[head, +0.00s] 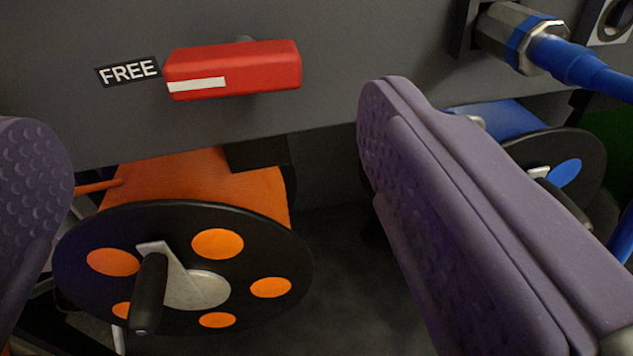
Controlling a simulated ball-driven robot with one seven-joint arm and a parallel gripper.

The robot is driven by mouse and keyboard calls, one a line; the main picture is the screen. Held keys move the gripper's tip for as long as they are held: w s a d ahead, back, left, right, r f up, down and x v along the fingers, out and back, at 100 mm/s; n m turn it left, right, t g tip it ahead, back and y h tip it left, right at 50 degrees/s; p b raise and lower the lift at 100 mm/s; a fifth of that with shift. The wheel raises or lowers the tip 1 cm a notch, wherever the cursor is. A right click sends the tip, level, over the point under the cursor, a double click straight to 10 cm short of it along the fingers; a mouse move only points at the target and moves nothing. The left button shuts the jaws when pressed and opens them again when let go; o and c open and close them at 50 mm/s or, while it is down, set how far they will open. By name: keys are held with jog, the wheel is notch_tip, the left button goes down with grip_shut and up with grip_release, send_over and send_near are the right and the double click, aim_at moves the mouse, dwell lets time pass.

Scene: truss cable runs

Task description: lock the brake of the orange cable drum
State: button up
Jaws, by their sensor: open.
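The orange cable drum (205,185) is at the lower left, with a black round flange (80,240) that shows orange dots. A crank with a black handle (150,290) sits at its hub. Above the drum, a red brake lever (265,68) with a white stripe lies level on the grey panel. Its left end is beside a label reading FREE (128,71). My gripper (215,130) is open, with one purple textured finger at the left edge and the other at right of centre. The lever lies between and beyond the fingers, and nothing is held.
A blue cable drum (500,115) stands at the right, partly hidden behind my right finger. A metal connector (508,38) with a blue cable (585,68) is on the panel (370,45) at the upper right. The panel around the lever looks clear.

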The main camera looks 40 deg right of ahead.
aim_at(233, 69)
jog(key=x, duration=0.7)
jog(key=shift+w+d+f, duration=0.2)
jog(key=shift+d+f, duration=0.05)
jog(key=shift+d, duration=0.1)
jog(key=c, duration=1.1)
